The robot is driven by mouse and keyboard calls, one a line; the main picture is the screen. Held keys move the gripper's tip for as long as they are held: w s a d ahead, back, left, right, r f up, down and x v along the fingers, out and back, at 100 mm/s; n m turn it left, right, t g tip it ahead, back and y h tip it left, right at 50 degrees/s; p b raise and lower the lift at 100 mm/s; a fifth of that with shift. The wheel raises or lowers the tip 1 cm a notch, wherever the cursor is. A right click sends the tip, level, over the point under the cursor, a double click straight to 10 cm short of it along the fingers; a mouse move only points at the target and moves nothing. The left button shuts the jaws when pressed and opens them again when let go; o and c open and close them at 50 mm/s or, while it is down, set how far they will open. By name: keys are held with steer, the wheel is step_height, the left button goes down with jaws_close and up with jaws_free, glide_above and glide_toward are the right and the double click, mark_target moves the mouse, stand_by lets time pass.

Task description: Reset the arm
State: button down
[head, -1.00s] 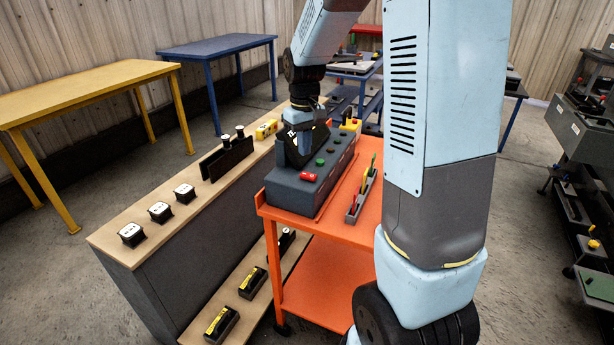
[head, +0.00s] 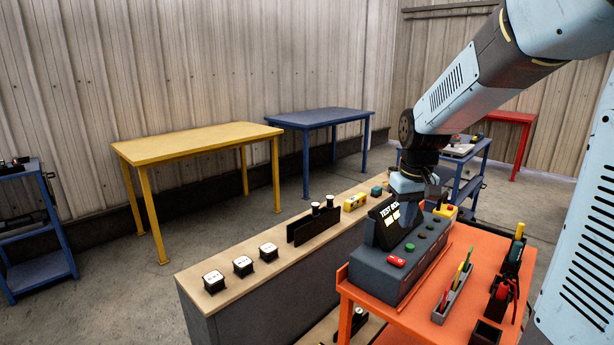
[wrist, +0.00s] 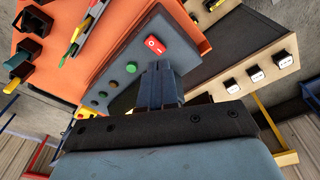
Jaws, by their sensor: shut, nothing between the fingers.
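My gripper (head: 408,212) is shut and empty. It points down just over the dark grey test box (head: 372,277), close to the box's black sign panel; I cannot tell whether it touches. The box stands on the orange cart (head: 474,258) and carries a red rocker switch (head: 397,261) and several round buttons, one of them green (head: 409,247). In the wrist view my shut fingers (wrist: 160,88) reach over the box top, below the red switch (wrist: 156,44) and beside the green button (wrist: 131,67).
A wooden counter (head: 205,267) beside the cart holds several white-topped sockets (head: 243,265), a black holder (head: 305,227) and a yellow item (head: 355,202). A tool tray (head: 452,293) stands on the cart. Yellow (head: 200,144) and blue (head: 320,118) tables stand behind, with open floor before them.

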steer(key=s+r+m+t, duration=0.1)
steer(key=s+r, duration=0.3)
steer(key=s, duration=0.5)
steer(key=s+r+m+t, duration=0.1)
steer(key=s+r+t, duration=0.2)
steer(key=s, duration=0.7)
steer(key=shift+s+a+r, duration=0.2)
steer(key=shift+s+r, duration=0.1)
steer(key=shift+r, duration=0.2)
steer(key=w+f+m+g, duration=0.2)
steer(key=w+f+m, duration=0.1)
steer(key=w, duration=0.9)
steer(key=w+d+f+m+g, duration=0.1)
steer(key=w+f+m+g, duration=0.2)
steer(key=w, duration=1)
steer(key=f+m, duration=0.1)
steer(key=m, duration=0.2)
